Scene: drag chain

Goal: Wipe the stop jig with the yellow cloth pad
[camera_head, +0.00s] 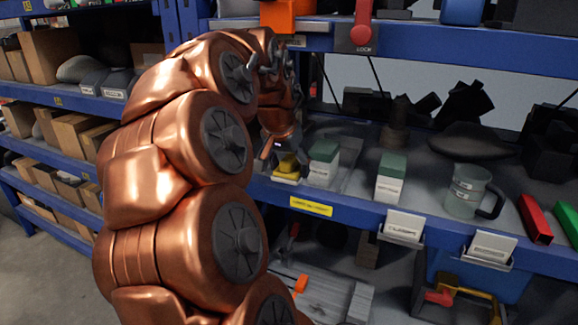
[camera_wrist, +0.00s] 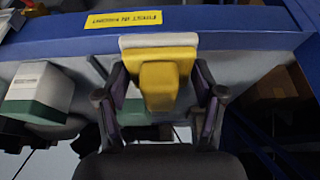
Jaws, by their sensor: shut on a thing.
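The yellow cloth pad (camera_wrist: 163,82) sits between the two fingers of my gripper (camera_wrist: 160,92) in the wrist view, with a finger against each side. It has a raised yellow block and a pale layer along its far edge. In the head view the pad (camera_head: 287,166) shows small at the left of the blue-edged shelf, below my gripper (camera_head: 275,150), which is partly hidden by my arm. The pad is at or just above the shelf surface; I cannot tell which. I cannot pick out the stop jig with certainty in either view.
Two green-topped white boxes (camera_head: 322,164) (camera_head: 391,178) stand right of the pad. A clear mug (camera_head: 463,192) and a red block (camera_head: 535,219) are farther right. The blue shelf edge (camera_head: 345,217) runs along the front. A red LOCK lever (camera_head: 362,30) hangs above.

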